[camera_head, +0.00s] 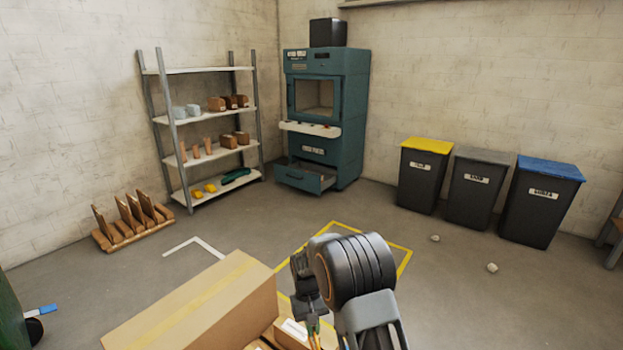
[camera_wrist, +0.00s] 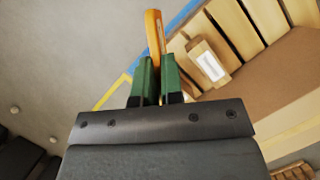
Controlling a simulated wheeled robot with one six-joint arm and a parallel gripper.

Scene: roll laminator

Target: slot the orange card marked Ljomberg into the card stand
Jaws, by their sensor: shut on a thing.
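My gripper (camera_wrist: 158,75) has green fingers shut on a narrow orange thing, seen almost edge-on, which I take for the orange card (camera_wrist: 153,30). It sticks out beyond the fingertips, and no marking on it can be read. In the head view my gripper (camera_head: 313,328) is low at the bottom edge, beside the large carton, and mostly hidden by my own wrist. I cannot make out a card stand for certain. A wooden rack (camera_head: 133,232) with several upright boards stands on the floor at the left, well away from my gripper.
A large carton (camera_head: 190,308) and a small labelled box (camera_wrist: 207,62) lie on a slatted wooden pallet (camera_wrist: 240,28) close to my gripper. A shelf (camera_head: 207,113), a teal machine (camera_head: 345,120) with an open drawer and several lidded bins (camera_head: 477,188) line the walls. Mid-floor is mostly clear.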

